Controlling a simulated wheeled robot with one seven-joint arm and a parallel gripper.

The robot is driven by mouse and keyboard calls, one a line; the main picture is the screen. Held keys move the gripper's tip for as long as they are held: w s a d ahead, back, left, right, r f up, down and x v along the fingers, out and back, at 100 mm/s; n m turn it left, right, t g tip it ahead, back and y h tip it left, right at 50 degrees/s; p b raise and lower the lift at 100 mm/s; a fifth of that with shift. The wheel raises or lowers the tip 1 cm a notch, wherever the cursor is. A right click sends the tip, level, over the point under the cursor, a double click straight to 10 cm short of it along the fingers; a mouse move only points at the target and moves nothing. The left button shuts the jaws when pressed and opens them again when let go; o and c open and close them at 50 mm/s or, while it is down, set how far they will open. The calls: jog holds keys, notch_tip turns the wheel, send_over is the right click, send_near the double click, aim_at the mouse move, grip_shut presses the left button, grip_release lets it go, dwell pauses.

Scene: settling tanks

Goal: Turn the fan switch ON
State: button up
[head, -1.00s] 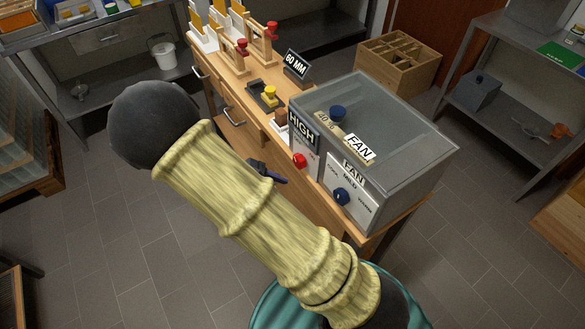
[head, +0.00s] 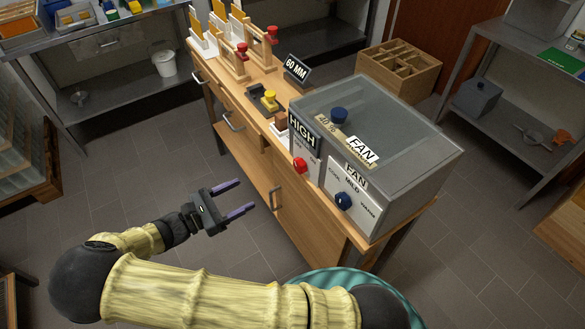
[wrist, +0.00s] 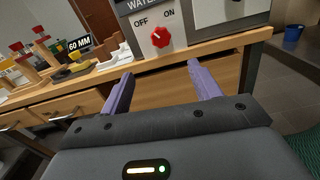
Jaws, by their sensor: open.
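A grey box with a clear lid (head: 385,115) stands on the wooden bench and carries labels reading FAN. Its front has a white panel marked FAN with a blue knob (head: 343,201) and the words COOL, MILD and WARM. To its left, a narrower panel under a HIGH sign has a red knob (head: 300,166). In the wrist view the red knob (wrist: 160,37) sits below OFF and ON, under a cut-off sign starting WATER. Which mark it points at is unclear. My gripper (head: 246,196) is open and empty, left of the bench front, apart from both knobs.
The wooden bench (head: 290,205) has drawer handles on its front. A 60 MM sign (head: 297,68), a yellow-knobbed device (head: 268,101) and wooden stands with red knobs stand along it. A divided wooden crate (head: 400,70) is behind. The floor left of the bench is clear.

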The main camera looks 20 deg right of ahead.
aim_at(297, 167)
jog(key=p+x, duration=0.2)
jog(key=x, duration=1.5)
jog(key=shift+s, duration=0.1)
jog(key=c, duration=1)
